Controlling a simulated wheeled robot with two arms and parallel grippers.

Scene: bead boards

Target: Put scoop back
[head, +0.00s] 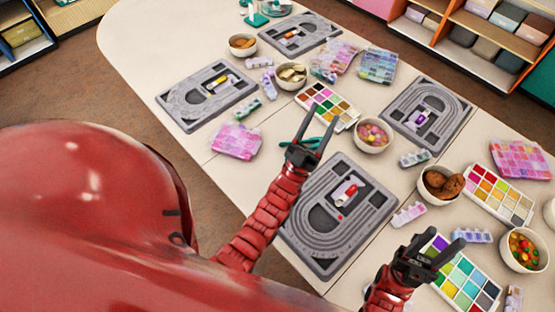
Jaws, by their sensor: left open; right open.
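I cannot identify a scoop for certain. A small red-and-white item (347,191) lies in the middle of the nearest grey bead board (372,225); it may be the scoop, but it is too small to tell. My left gripper (322,115) is open and empty, its fingers pointing away over the table near a colour-compartment tray (325,108). A green-handled tool (318,142) lies just by its fingers, partly hidden.
More grey boards lie at left (170,105), back (325,24) and right (455,95). Bowls stand among them: beads (373,135), cookies (440,183), bright candies (524,249). A teal stand (255,18) is at the back. Bare tabletop (140,45) shows at far left.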

